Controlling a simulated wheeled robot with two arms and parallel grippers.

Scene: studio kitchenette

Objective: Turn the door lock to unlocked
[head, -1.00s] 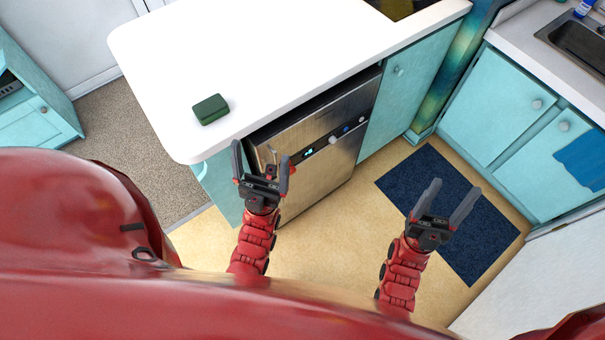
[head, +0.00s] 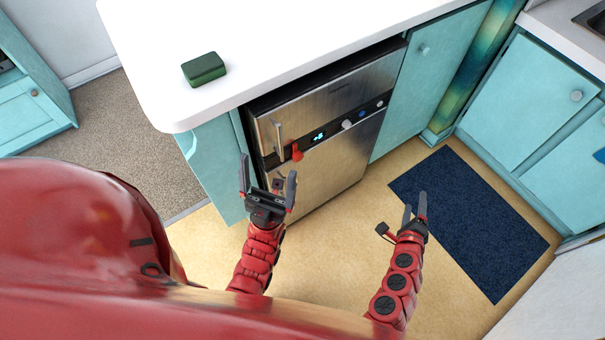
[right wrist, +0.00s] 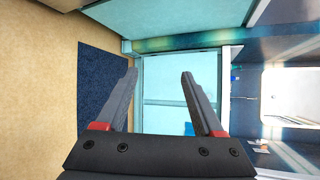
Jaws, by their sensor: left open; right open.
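A small red lever (head: 297,152), which looks like the door lock, is on the front of the steel appliance (head: 330,110) under the white counter. It hangs beside a vertical bar handle (head: 278,137), left of the lit display. My left gripper (head: 268,166) is open and empty; in the head view it appears just below and left of the lever. I cannot tell the depth gap between them. My right gripper (head: 414,202) is open and empty over the floor; its spread fingers also show in the right wrist view (right wrist: 160,74).
A green block (head: 204,69) lies on the white counter (head: 290,40). Round knobs (head: 347,124) sit right of the display. A dark blue mat (head: 470,220) lies on the floor at right. Teal cabinets (head: 530,105) stand at right. The floor before the appliance is clear.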

